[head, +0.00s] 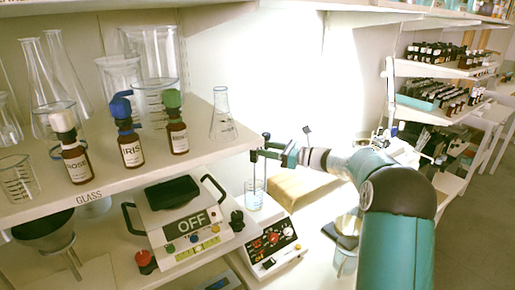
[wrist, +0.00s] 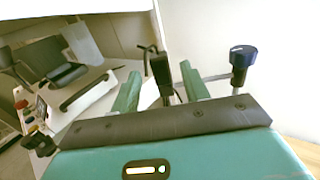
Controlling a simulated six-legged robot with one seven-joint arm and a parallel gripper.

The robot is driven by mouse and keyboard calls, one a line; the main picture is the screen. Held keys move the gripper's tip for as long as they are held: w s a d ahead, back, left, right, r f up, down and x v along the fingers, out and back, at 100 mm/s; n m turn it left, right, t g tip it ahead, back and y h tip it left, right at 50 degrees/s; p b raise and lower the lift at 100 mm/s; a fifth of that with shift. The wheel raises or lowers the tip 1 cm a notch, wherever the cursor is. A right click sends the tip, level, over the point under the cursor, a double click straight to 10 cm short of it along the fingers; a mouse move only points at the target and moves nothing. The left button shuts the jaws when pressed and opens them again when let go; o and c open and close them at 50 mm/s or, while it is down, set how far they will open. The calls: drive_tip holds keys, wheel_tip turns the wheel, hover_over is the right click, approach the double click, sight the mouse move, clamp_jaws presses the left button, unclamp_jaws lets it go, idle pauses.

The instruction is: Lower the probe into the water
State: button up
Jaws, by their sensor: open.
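My gripper (head: 272,152) is open beside the slim stand at the front of the glass shelf. In the wrist view, a black upright piece, seemingly the probe's holder (wrist: 160,70), shows between the two green fingers, with a gap on each side. A grey crossbar (wrist: 215,78) runs from it towards an upright rod topped by a dark blue knob (wrist: 243,55). In the head view, the thin probe (head: 253,168) hangs upright over a clear beaker (head: 254,195). I cannot tell whether its tip touches the water. The beaker stands on a white stirrer (head: 271,248) with knobs.
A shelf (head: 112,192) with flasks, beakers and several brown bottles lies left of my gripper. Below it stands a white device marked OFF (head: 187,221) with black handles. A wooden block (head: 300,188) lies behind the stirrer. Racks with bottles (head: 450,60) stand far right.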

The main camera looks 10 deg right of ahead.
drive_tip(key=v, duration=0.8)
drive_tip(key=shift+s+d, duration=0.25)
